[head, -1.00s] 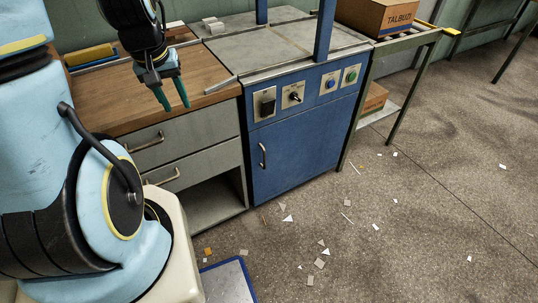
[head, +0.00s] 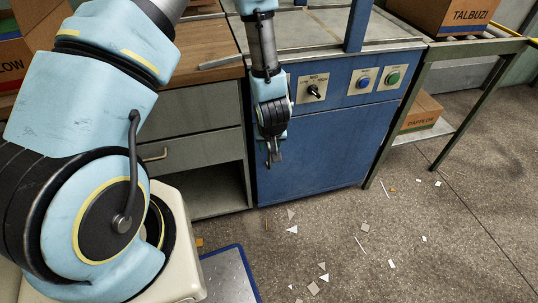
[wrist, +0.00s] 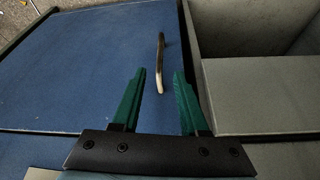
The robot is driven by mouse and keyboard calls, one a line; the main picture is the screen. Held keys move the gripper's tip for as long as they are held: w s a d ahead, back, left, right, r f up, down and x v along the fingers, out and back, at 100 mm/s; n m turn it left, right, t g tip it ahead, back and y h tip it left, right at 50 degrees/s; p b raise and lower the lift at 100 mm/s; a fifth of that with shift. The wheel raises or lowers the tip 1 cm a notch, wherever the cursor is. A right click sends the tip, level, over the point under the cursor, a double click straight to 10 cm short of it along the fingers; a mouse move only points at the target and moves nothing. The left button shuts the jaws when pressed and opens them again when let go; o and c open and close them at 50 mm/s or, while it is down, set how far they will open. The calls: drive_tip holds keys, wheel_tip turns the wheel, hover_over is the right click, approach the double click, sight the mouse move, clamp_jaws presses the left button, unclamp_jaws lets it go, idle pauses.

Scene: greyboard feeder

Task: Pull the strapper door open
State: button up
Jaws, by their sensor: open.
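The strapper door (head: 325,160) is the flat blue front panel of the strapping machine, and it looks shut. In the head view my gripper (head: 274,160) hangs in front of the door's left part and hides the handle. In the wrist view the door (wrist: 85,75) fills the left and middle. Its curved metal handle (wrist: 161,64) stands beyond my green fingertips, roughly in line with the gap between them. My gripper (wrist: 160,78) is open and empty, and the fingers appear apart from the handle.
Grey drawers and an open compartment (head: 212,185) adjoin the door on the left. Control knobs and buttons (head: 363,82) sit above it. A roller table (head: 425,100) with boxes stands to the right. The speckled floor before the door holds only scraps and a blue-edged plate (head: 230,272).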

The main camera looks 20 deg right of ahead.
sight(269, 153)
drive_tip(key=x, duration=0.8)
drive_tip(key=shift+f, duration=0.15)
clamp_jaws()
idle(1.1)
